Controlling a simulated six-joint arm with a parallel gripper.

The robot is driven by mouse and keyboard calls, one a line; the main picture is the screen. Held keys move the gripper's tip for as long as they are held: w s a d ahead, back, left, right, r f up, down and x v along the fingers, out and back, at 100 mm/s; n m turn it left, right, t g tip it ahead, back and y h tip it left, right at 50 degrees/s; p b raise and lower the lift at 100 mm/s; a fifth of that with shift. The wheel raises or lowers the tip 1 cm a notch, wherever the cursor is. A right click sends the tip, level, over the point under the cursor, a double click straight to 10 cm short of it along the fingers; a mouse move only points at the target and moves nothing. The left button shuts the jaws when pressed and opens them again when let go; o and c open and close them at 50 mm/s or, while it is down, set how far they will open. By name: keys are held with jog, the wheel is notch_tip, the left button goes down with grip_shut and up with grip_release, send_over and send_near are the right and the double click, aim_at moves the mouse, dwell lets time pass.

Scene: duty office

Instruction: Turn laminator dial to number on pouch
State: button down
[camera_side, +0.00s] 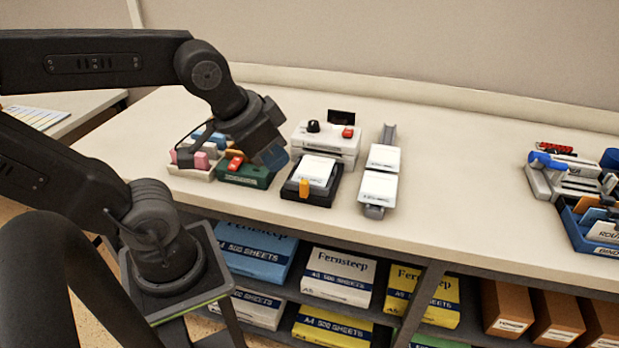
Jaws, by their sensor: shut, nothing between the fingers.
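A white machine (324,150), likely the laminator, stands near the back of the counter. On its top are a black dial (313,126), a red switch (348,132) and a small black panel (342,116). The dial's markings are too small to read. White sheets (317,168), possibly pouches, lie in a black tray (319,198) with an orange tab, in front of the machine. No number can be read on them. My gripper (274,157) is shut and empty, above the green tray, left of the machine and apart from the dial.
A green tray (245,178) with a red item sits below my gripper. A box with pink and blue pieces (203,160) is further left. White blocks on a grey rail (378,190) stand right. The counter's middle right is clear; stationery (575,175) crowds its far right.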

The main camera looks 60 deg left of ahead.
aim_at(314, 122)
jog(key=c, duration=1.8)
grip_release()
